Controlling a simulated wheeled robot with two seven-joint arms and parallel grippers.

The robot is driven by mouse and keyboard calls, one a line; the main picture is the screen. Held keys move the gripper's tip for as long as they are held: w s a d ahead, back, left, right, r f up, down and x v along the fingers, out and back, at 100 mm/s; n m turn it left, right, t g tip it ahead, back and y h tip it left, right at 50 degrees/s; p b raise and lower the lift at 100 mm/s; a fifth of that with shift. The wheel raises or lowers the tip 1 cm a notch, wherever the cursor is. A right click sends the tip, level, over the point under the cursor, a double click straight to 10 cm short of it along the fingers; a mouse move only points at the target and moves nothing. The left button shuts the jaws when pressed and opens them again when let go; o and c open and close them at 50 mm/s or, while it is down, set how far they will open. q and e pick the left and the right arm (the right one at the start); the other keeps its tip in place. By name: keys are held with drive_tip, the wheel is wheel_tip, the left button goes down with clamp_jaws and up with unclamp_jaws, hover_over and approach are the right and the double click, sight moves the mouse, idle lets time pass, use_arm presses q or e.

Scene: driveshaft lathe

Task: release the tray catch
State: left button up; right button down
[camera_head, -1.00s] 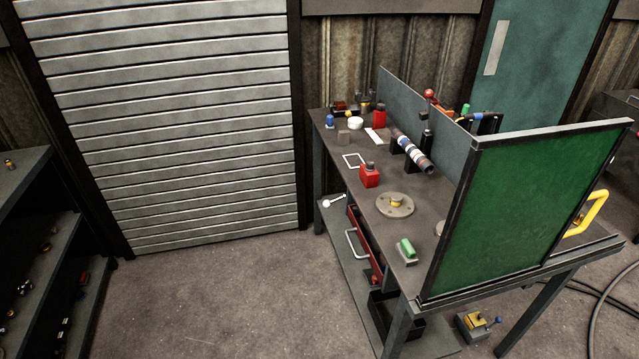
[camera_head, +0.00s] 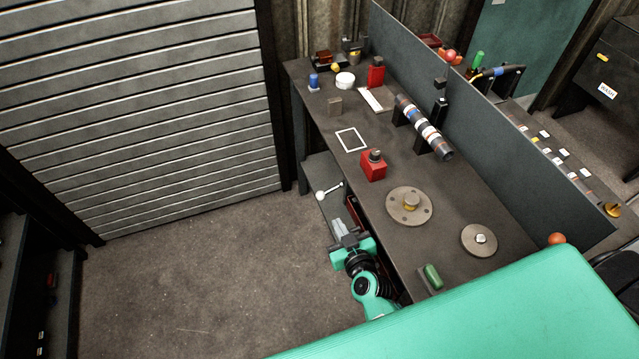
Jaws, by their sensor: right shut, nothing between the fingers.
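My right gripper (camera_head: 341,229) is shut and empty beside the left long edge of the bench, below its top. Close behind it in the picture, a pale lever with round ends (camera_head: 329,190) lies at the lower shelf; I cannot tell whether this is the tray catch. The gripper does not visibly touch it. A narrow strip of the red tray (camera_head: 352,207) shows under the bench edge, mostly hidden by the bench top and my right arm. No other part that could be a catch is clear. My left gripper is not in view.
The bench top (camera_head: 440,222) carries a striped shaft (camera_head: 424,127) on black supports, a red block (camera_head: 373,166), two round flanges and a green-topped piece (camera_head: 432,277). A grey panel (camera_head: 490,130) stands along its far side. The floor (camera_head: 210,265) left of the bench is clear.

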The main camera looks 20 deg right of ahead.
drive_tip(key=p, duration=0.1)
approach(328, 191)
drive_tip(key=w+a+r, duration=0.3)
drive_tip(key=w, duration=0.1)
use_arm(q)
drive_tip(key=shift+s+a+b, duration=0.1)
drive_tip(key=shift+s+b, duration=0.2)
drive_tip(key=shift+b, duration=0.15)
use_arm(e)
drive_tip(key=f, duration=0.1)
drive_tip(key=w+f, duration=0.1)
drive_tip(key=f, duration=0.1)
drive_tip(key=shift+w+d+f, duration=0.25)
drive_tip(key=shift+w+f, duration=0.1)
drive_tip(key=shift+f, duration=0.05)
